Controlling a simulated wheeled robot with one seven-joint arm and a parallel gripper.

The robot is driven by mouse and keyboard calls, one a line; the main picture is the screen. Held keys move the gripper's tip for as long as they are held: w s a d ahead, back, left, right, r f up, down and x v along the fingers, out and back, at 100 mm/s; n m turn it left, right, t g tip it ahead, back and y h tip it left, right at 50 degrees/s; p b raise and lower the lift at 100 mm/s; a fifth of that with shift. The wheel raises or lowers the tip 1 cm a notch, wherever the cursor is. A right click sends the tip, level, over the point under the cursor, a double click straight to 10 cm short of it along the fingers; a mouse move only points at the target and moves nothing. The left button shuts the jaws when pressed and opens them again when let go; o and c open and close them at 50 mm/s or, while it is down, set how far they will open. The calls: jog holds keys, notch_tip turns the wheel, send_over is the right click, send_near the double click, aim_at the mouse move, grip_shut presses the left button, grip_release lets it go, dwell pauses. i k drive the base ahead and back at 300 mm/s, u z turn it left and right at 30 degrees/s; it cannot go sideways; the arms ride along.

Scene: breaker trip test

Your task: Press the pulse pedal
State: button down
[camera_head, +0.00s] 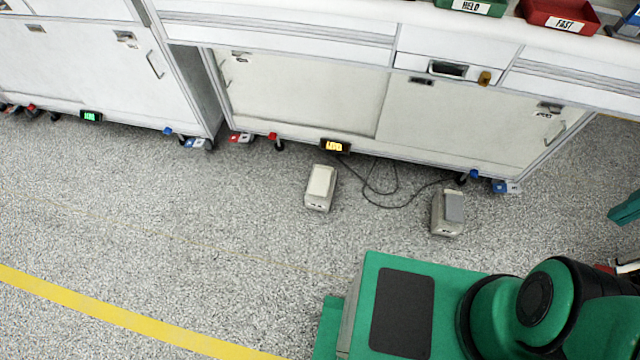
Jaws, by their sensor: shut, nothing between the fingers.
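Two small foot pedals stand on the speckled floor in front of the bench. The left pedal (320,188) has a pale cream top plate. The right pedal (447,213) has a grey top plate on a beige body. Each has small dark markings on its front, too small to read, so I cannot tell which is the pulse pedal. Dark cables run on the floor near both pedals and the bench. My gripper is not in view; only my green base and part of my arm show at the lower right.
A white bench (300,95) on castors stands behind the pedals, with an orange-lit display (335,146) at its lower edge. A red bin (560,16) marked FAST and a green bin (470,7) are on top. A yellow floor line (120,316) crosses the lower left. Floor left of the pedals is clear.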

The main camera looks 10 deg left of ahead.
aim_at(321, 177)
jog(key=u, duration=0.2)
jog(key=k, duration=0.5)
jog(key=u, duration=0.6)
jog(key=k, duration=0.85)
jog(key=u, duration=0.95)
jog(key=i, duration=1.85)
jog(key=z, duration=0.7)
